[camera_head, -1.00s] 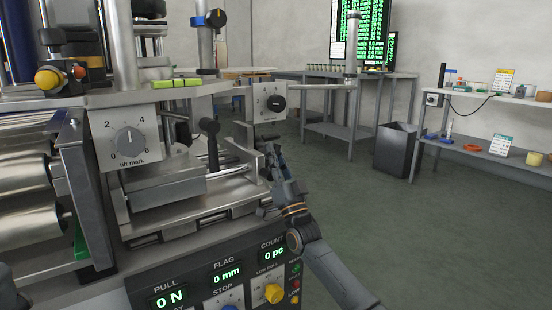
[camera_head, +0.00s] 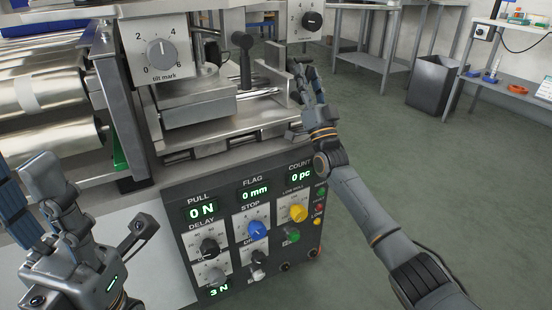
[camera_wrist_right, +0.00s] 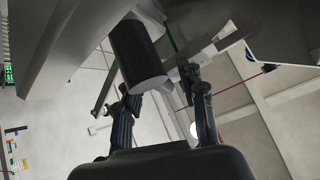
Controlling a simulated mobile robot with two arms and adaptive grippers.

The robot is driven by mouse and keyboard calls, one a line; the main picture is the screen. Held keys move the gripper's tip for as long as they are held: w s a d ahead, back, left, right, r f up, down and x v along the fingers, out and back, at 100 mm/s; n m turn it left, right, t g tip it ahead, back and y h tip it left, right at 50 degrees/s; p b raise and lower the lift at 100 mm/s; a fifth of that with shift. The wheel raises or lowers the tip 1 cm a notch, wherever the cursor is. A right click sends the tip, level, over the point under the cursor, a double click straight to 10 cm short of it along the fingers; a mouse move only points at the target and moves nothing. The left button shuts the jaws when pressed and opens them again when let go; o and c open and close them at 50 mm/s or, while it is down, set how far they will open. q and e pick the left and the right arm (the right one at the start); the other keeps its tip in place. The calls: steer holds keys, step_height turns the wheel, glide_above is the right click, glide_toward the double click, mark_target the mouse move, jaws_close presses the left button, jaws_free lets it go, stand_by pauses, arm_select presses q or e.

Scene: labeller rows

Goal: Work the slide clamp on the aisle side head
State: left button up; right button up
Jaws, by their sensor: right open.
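The labeller's silver slide bed (camera_head: 215,120) carries a metal block (camera_head: 200,105) and an upright lever with a black grip (camera_head: 243,52). A dial marked tilt mark (camera_head: 160,52) stands at its left; a second dial (camera_head: 311,20) is farther right. I cannot tell for certain which part is the slide clamp. My right gripper (camera_head: 303,82) is open beside the bed's right end plate (camera_head: 275,75). In the right wrist view, a black cylinder (camera_wrist_right: 136,55) lies ahead of the open right fingers (camera_wrist_right: 163,100). My left gripper (camera_head: 40,190) is at lower left; its opening is unclear.
The control panel (camera_head: 240,225) with knobs and green readouts is below the bed. Shiny rollers (camera_head: 45,95) are at left. A dark bin (camera_head: 435,82) and a shelf table (camera_head: 510,85) stand at right. The floor between is clear.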

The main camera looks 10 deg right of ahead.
steer(key=shift+d+r+m+h+p, duration=0.15)
steer(key=shift+m+h+p, duration=0.25)
steer(key=shift+m+h, duration=0.4)
steer(key=w+d+f+m+g+h+p, duration=0.15)
steer(key=m+g+h+p, duration=0.35)
steer(key=m, duration=0.5)
steer(key=d+f+m+g+h+p, duration=0.2)
steer(key=f+m+g+h+p, duration=0.1)
steer(key=m+h+p, duration=0.5)
steer(key=s+a+n+t+y+p, duration=0.3)
steer(key=s+a+n+y, duration=0.8)
steer(key=s, duration=0.7)
steer(key=s+a+f+n+g+y, duration=0.7)
steer(key=s+f+n, duration=0.3)
steer(key=n, duration=0.1)
steer(key=shift+s+g+y+p, duration=0.15)
steer(key=shift+g+y+p, duration=0.15)
steer(key=shift+p, duration=0.1)
steer(key=shift+r, duration=0.1)
